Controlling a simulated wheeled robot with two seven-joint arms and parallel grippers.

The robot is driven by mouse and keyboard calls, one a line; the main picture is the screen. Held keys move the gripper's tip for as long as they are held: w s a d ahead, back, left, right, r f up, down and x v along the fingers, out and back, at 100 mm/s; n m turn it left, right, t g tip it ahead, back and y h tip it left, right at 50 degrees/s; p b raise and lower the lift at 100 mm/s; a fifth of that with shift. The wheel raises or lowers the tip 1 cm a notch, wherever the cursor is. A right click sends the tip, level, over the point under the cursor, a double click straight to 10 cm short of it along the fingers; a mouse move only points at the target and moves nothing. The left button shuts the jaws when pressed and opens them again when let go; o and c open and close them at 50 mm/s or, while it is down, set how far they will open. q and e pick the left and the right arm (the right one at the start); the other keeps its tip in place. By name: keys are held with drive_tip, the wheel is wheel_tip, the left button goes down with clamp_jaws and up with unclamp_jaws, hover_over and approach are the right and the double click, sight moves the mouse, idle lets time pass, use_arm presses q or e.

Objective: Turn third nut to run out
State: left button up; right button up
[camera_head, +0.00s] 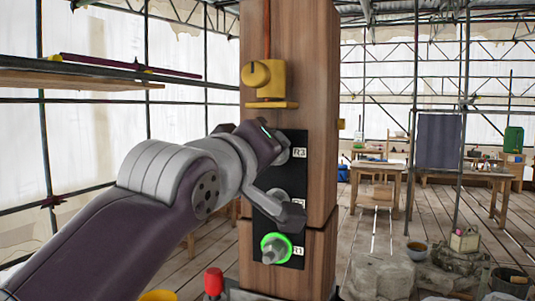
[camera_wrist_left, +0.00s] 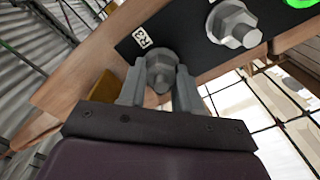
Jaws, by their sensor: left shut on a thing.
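The third nut (camera_wrist_left: 160,72), a grey hex nut beside the R3 label, sits on a black plate (camera_wrist_left: 190,30) on the wooden post (camera_head: 318,130). My left gripper (camera_wrist_left: 160,95) is shut on this nut, one finger on each side. In the head view my left gripper (camera_head: 276,152) reaches the plate at R3, and its hand partly hides the nut. Another grey nut (camera_wrist_left: 233,24) is on the plate in the wrist view, clear of the fingers. The R1 nut (camera_head: 272,250) at the bottom has a lit green ring. My right gripper is not in view.
A yellow fitting (camera_head: 268,80) sticks out from the post above the plate. A red-topped object (camera_head: 213,281) stands low at the post's foot. Scaffold poles and planks line the left. Stone blocks (camera_head: 380,274) and worktables (camera_head: 375,172) stand on the right.

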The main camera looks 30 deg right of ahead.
use_arm(q)
drive_tip(key=shift+d+f+n, duration=0.1)
drive_tip(key=shift+f+n, duration=0.2)
drive_tip(key=shift+n, duration=0.6)
drive_tip(key=shift+w, duration=0.1)
drive_tip(key=o, duration=1)
drive_tip(key=shift+o, duration=0.2)
drive_tip(key=shift+r, duration=0.1)
drive_tip(key=b+v, duration=0.6)
drive_tip(key=v, duration=0.6)
drive_tip(key=shift+s+a, duration=0.2)
drive_tip(key=shift+s, duration=0.15)
